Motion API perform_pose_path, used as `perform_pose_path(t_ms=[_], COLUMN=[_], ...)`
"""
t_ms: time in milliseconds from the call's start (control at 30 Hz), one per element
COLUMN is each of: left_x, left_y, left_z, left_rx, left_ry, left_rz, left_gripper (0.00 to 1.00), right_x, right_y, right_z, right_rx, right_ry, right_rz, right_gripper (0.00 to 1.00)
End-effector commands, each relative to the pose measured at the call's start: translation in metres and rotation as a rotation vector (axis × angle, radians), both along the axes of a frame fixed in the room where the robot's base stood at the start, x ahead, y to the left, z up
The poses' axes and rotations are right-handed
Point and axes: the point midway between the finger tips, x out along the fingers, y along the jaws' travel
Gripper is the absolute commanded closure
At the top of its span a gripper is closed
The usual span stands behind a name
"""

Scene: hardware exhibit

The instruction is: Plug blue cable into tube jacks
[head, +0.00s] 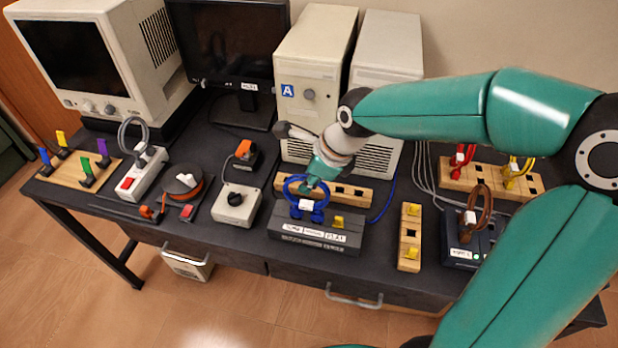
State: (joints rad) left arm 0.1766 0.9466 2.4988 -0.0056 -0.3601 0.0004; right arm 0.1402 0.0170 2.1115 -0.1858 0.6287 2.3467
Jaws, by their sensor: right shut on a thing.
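The blue cable (289,184) is a small loop with two blue plug ends and a white tag. It stands over the left part of the dark grey tube box (290,234), which has white labels on its front and a yellow piece (338,222) on its right side. The plug ends are at the top of the box; I cannot tell how deep they sit in the jacks. My right gripper (308,187) reaches down from behind and is shut on the blue cable at the loop. Its fingertips are partly hidden. My left gripper is not in view.
A wooden block strip (350,192) lies right behind the box. A small wooden block (410,236) and a dark unit with a brown cable (478,212) stand to the right. A grey box with a black knob (236,205) is to the left. Two computer towers stand behind.

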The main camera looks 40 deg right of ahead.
Motion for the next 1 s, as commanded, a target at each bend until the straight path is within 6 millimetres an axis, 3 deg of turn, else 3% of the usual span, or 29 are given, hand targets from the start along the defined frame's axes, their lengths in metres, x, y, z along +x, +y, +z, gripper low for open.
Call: perform_pose_path(t_ms=[1000], left_x=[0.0], left_y=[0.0], left_z=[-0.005], left_rx=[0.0], left_ry=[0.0], left_rz=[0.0], left_gripper=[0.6], right_x=[0.0006], right_y=[-0.0001], right_z=[-0.006], right_rx=[0.0], right_ry=[-0.001], right_rz=[-0.001], right_gripper=[1.0])
